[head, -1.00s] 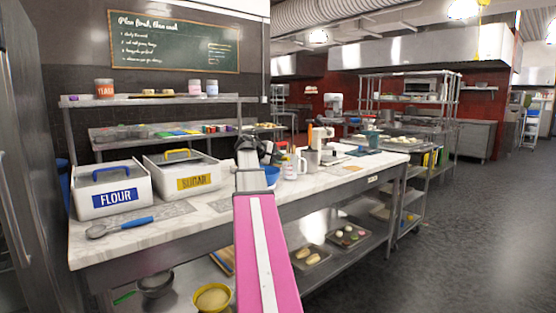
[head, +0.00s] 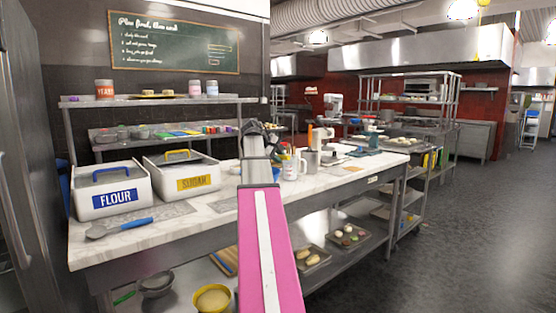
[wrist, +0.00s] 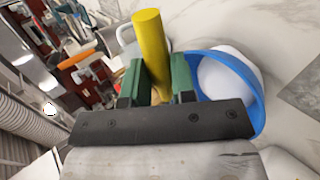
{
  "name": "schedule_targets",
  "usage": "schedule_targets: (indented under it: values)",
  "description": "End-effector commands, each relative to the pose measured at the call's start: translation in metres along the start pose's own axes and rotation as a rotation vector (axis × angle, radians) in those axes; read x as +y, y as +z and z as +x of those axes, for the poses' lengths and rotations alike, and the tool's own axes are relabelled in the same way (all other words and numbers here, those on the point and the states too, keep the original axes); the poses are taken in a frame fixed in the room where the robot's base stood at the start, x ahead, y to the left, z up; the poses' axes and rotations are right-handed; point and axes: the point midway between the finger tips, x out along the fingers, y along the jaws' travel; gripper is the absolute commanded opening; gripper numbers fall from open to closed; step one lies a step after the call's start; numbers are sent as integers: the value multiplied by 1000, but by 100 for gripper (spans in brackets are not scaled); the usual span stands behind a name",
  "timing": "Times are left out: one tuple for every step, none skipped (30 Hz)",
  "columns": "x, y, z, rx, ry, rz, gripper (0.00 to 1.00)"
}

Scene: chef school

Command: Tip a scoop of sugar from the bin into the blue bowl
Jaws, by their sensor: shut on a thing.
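My gripper (wrist: 158,78) shows in the wrist view, its green fingers shut on the yellow handle (wrist: 149,40) of a scoop. The scoop's head is hidden, so I cannot see whether it holds sugar. The blue bowl (wrist: 254,92) is just right of the fingers in that view, with white inside; I cannot tell whether this is sugar or the bowl's inner wall.
The flour bin (head: 115,198) stands left of the sugar bin. A blue-handled scoop (head: 130,226) lies on the marble counter (head: 175,228) in front. A mug with utensils (head: 291,168) and a mixer (head: 321,140) stand right of my arm. A shelf (head: 160,101) runs behind.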

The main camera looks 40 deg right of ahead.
Motion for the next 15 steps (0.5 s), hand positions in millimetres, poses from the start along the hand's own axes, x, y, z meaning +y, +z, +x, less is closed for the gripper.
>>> schedule_targets:
  values:
    - [6,-1,-1,9,-52,4,1]
    - [7,-1,-2,14,-87,4,1]
    - [8,-1,-4,22,-132,2,1]
    - [10,-1,-4,28,-166,3,1]
    - [11,-1,-5,34,-201,4,1]
    - [13,0,-6,41,-246,3,1]
    - [14,0,-7,46,-282,3,1]
    - [14,0,-8,52,-318,3,1]
    - [16,0,-10,60,-365,2,1]
    - [17,0,-10,65,-400,3,1]
    - [18,1,-11,71,-436,4,1]
    - [20,1,-12,80,-483,2,1]
    - [20,1,-13,85,-518,3,1]
    - [21,1,-14,91,-551,3,1]
    - [22,2,-15,98,-590,2,1]
